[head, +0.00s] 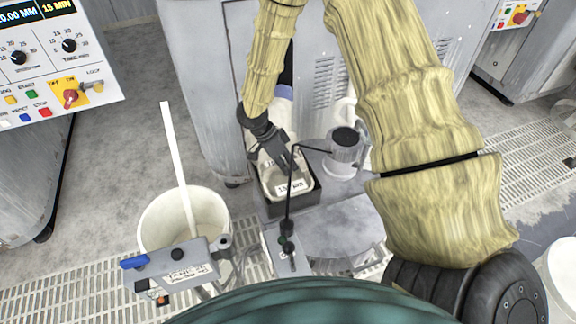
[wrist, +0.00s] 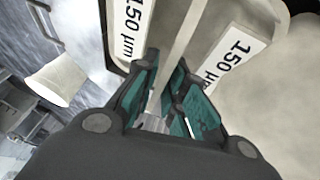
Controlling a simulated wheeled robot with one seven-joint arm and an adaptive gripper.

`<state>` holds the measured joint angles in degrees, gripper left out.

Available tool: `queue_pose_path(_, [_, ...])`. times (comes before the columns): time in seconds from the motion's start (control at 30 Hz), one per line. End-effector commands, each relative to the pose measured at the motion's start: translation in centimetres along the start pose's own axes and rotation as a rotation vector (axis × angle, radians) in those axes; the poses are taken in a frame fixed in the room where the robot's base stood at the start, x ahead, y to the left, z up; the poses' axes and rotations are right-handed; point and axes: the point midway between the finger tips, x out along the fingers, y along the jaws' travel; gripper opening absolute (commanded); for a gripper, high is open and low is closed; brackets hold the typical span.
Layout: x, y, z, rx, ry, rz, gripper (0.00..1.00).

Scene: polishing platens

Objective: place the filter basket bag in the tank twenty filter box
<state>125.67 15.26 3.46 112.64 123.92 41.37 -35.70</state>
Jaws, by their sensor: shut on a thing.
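My gripper (head: 283,161) points down over a small dark open box (head: 272,209), which looks like the filter box; its tank number is not readable. A pale filter basket bag (head: 273,182) with a white 150 µm label is at the mouth of this box, under my fingers. In the wrist view my gripper (wrist: 167,72) is shut on a thin pale strip of the bag. The bag's cream wall (wrist: 285,90) and two 150 µm labels show on either side of the fingers. I cannot tell how deep the bag sits in the box.
A grey cylindrical unit (head: 344,146) stands right of the box. A round grey platen (head: 340,230) lies in front. A white bucket (head: 156,222) with a pale stick is at left, behind a panel labelled TANK (head: 190,262). A grey cabinet (head: 200,80) stands behind.

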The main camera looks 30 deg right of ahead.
Motion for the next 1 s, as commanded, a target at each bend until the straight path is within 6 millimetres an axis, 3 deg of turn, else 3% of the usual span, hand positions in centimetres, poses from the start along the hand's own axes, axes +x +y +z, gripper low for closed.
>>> queue_pose_path(0.37, [0.2,-0.1,0.1,0.001,-0.001,0.0,0.0])
queue_pose_path(0.4, [0.3,-0.1,0.1,0.001,-0.001,0.0,0.18])
queue_pose_path(0.5, [0.3,-0.1,0.1,0.001,-0.001,0.0,0.34])
queue_pose_path(0.87, [0.2,-0.1,0.0,0.001,0.0,-0.001,0.34])
queue_pose_path(1.0, [-1.2,-0.1,-0.1,0.002,-0.002,-0.001,0.34])
